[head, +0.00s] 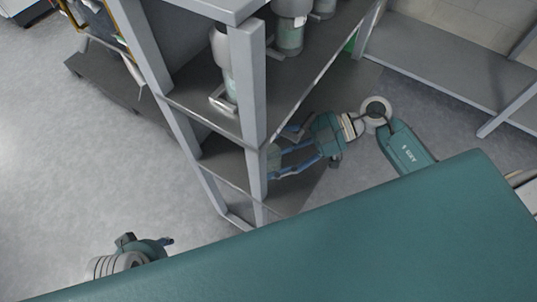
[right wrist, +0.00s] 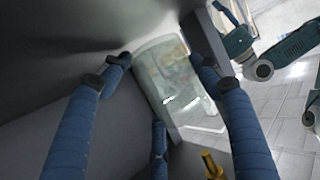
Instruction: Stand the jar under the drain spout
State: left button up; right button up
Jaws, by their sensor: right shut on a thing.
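A clear, pale green jar (right wrist: 176,88) stands between the blue fingers of my right gripper (right wrist: 163,66) in the right wrist view. In the head view my right gripper (head: 278,162) reaches into the lower level of the grey rack. It is shut on the jar (head: 273,160), which is mostly hidden behind the rack's front post. The jar looks tilted in the wrist view, but I cannot tell its true lean. My left gripper (head: 146,243) is low at the left, partly hidden by a teal surface; its fingers are unclear. I cannot make out the drain spout.
The grey rack (head: 247,100) has posts close around my right gripper. Grey-green canisters (head: 290,32) stand on its upper shelf, one (head: 222,62) near the front post. A yellow part (right wrist: 212,166) shows below the jar in the wrist view. Floor (head: 60,150) at left is clear.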

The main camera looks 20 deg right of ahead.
jog(key=shift+s+f, duration=0.1)
jog(key=shift+f, duration=0.4)
jog(key=o, duration=0.9)
jog(key=shift+f, duration=0.1)
pick_arm(q)
jog(key=shift+w+f, duration=0.1)
jog(key=shift+f, duration=0.2)
pick_arm(e)
jog(key=shift+o, duration=0.4)
jog(key=shift+r, duration=0.35)
jog(key=shift+d+r, duration=0.8)
jog(key=shift+d, duration=0.15)
pick_arm(q)
notch_tip(320, 180, down, 6)
jog(key=p, duration=0.1)
jog(key=shift+d+p, duration=0.15)
jog(key=shift+p, duration=0.25)
pick_arm(e)
jog(key=v, duration=1)
